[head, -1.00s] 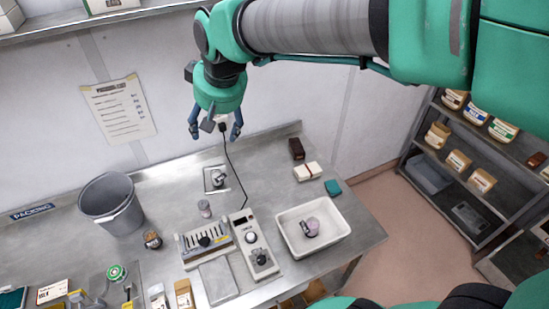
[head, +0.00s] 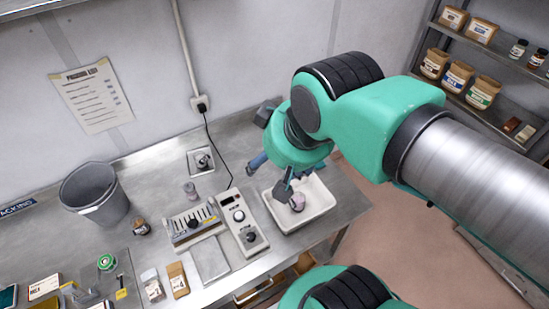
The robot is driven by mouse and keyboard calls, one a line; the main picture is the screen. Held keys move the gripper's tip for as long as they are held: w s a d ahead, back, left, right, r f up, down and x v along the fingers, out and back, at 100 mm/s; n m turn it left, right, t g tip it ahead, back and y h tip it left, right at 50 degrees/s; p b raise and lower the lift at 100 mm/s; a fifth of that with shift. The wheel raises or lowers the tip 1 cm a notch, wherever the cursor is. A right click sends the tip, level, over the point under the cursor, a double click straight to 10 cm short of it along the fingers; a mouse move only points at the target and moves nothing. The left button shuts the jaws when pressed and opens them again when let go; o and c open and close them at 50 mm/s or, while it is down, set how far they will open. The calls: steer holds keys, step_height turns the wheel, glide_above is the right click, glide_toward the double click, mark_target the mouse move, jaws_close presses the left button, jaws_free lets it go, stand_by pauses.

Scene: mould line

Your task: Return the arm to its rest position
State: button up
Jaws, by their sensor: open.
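My gripper (head: 272,175) is on the right side of the bench, in front of and above the white tray (head: 318,222) in the head view. One dark finger shows over the tray's left part and a blue-grey one beside it. The gripper is open, and nothing shows between its fingers. My arm comes in from the right, folded at a green joint. A pinkish round item (head: 297,202) lies in the tray, partly close to a fingertip in the picture. I cannot tell the height of the gripper over the tray.
On the steel bench (head: 155,180) stand a grey bin (head: 93,195), a rack (head: 192,225), a control box (head: 241,222) and several small packs. A cable runs from the wall socket (head: 200,104) to the bench. Shelves (head: 490,120) with jars stand at the right.

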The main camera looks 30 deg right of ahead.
steer(key=shift+f, duration=0.1)
stand_by(0.3)
step_height(320, 180, down, 19)
steer(key=b, duration=1.9)
